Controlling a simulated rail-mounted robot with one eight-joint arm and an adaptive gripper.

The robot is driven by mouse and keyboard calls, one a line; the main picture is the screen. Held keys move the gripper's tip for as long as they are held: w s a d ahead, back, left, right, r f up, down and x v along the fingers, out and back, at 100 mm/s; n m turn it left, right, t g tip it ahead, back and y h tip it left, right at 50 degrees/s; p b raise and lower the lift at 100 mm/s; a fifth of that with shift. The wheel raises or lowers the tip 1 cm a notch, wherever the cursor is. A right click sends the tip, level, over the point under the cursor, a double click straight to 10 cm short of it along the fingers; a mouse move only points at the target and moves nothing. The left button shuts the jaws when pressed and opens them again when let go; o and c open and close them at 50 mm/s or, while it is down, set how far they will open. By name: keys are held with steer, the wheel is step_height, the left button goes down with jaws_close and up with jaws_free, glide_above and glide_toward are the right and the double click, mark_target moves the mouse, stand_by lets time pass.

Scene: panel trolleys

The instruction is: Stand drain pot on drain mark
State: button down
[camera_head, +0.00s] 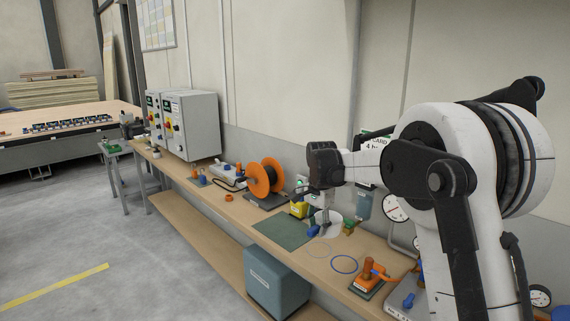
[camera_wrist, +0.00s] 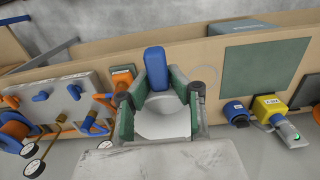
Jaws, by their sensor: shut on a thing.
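The drain pot looks like a white round vessel (camera_head: 332,229) with a blue handle (camera_head: 313,231). My gripper (camera_head: 323,216) is shut on it, and the arm hides part of it. In the wrist view the white pot (camera_wrist: 163,122) sits between the green-padded fingers (camera_wrist: 161,108), with its blue handle (camera_wrist: 155,66) pointing up the picture. I cannot tell whether it touches the bench. Two ring marks lie in front of it: a blue ring (camera_head: 344,256) and a fainter, pale ring (camera_head: 317,243). I cannot tell which is the drain mark. A faint ring (camera_wrist: 212,82) also shows right of the handle.
A green mat (camera_head: 283,227) lies left of the pot. A yellow item (camera_head: 298,209) and an orange spool (camera_head: 264,178) stand behind it. An orange clamp-like tool (camera_head: 371,272) stands to the right. A grey-blue bin (camera_head: 276,283) is below the bench.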

steer(key=s+d+f+n+b, duration=0.2)
steer(key=s+d+f+n, duration=0.2)
steer(key=s+f, duration=0.6)
steer(key=s+d+f+n+b, duration=0.2)
steer(key=s+d+f+n, duration=0.3)
steer(key=s+f, duration=0.5)
steer(key=shift+d+f, duration=0.55)
steer(key=shift+f, duration=0.7)
